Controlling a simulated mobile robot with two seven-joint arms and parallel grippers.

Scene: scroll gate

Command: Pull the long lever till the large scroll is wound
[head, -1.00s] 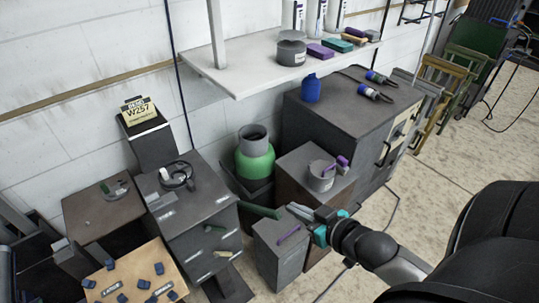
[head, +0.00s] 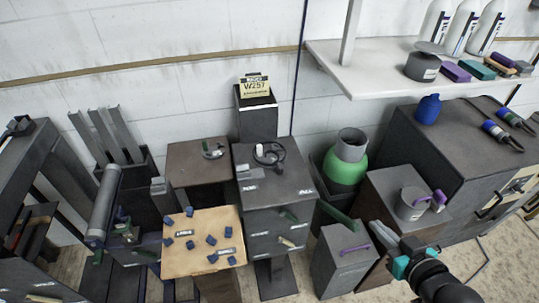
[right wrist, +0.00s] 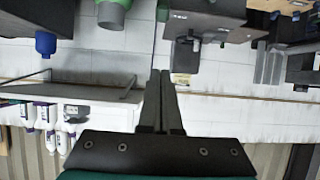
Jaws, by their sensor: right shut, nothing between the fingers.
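A dark green long bar (head: 336,215), which looks like the long lever, slants out beside the grey console (head: 272,180). A short green handle (head: 288,215) and a beige handle (head: 286,241) are on the console's front. A large grey roller (head: 103,200), perhaps the scroll, stands tilted at the left. My right gripper (head: 382,230) is shut and empty, right of the long bar's lower end and apart from it in the picture. Its two dark fingers (right wrist: 160,100) are together in the right wrist view, with nothing between them. My left gripper is out of view.
A low grey box (head: 340,270) with a purple handle stands left of my right gripper. A grey pot (head: 411,204) sits on a cabinet behind it. A green canister (head: 346,160) stands behind the bar. A tan board (head: 203,262) holds several blue pieces. A white shelf (head: 375,80) overhangs the right.

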